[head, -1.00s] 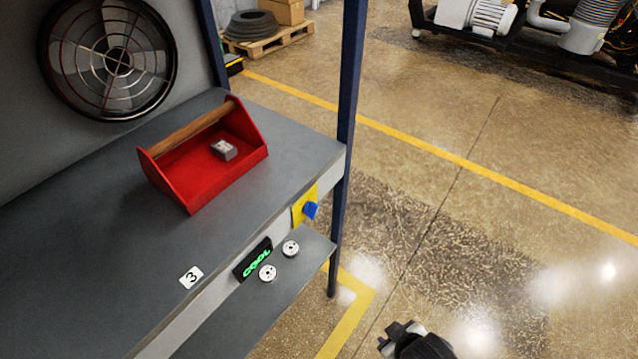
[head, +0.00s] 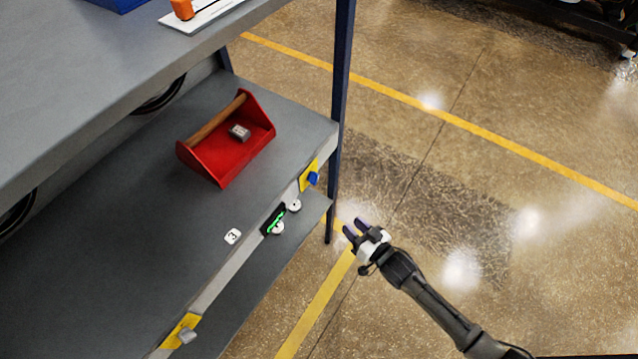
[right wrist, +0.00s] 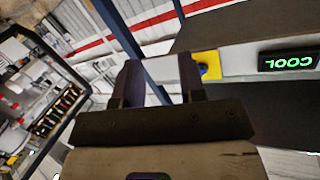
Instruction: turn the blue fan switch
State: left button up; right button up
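The blue fan switch (head: 314,178) sits on a yellow plate (head: 307,175) on the front edge of the grey shelf, near its right end. In the right wrist view the blue switch (right wrist: 202,69) on its yellow plate shows just right of the fingers. My right gripper (head: 352,229) is in front of the shelf, below and right of the switch and apart from it. Its two fingers are spread with nothing between them; they also show in the right wrist view (right wrist: 160,75). My left gripper is not in view.
A dark blue post (head: 340,120) stands just right of the switch. A red tool carrier (head: 225,160) sits on the shelf. A green-lit display (head: 274,218) and white round knobs are left of the switch. Another yellow plate (head: 180,331) is lower left. The floor at right is clear.

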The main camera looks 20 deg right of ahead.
notch_tip(320, 180, up, 7)
jog(key=s+a+m+t+y, duration=0.1)
jog(key=m+t+y, duration=0.1)
jog(key=t+y, duration=0.2)
send_near(313, 178)
jog(key=x, duration=0.7)
jog(key=shift+w+b, duration=0.45)
jog(key=shift+d, duration=0.1)
jog(key=shift+c, duration=0.4)
grip_shut()
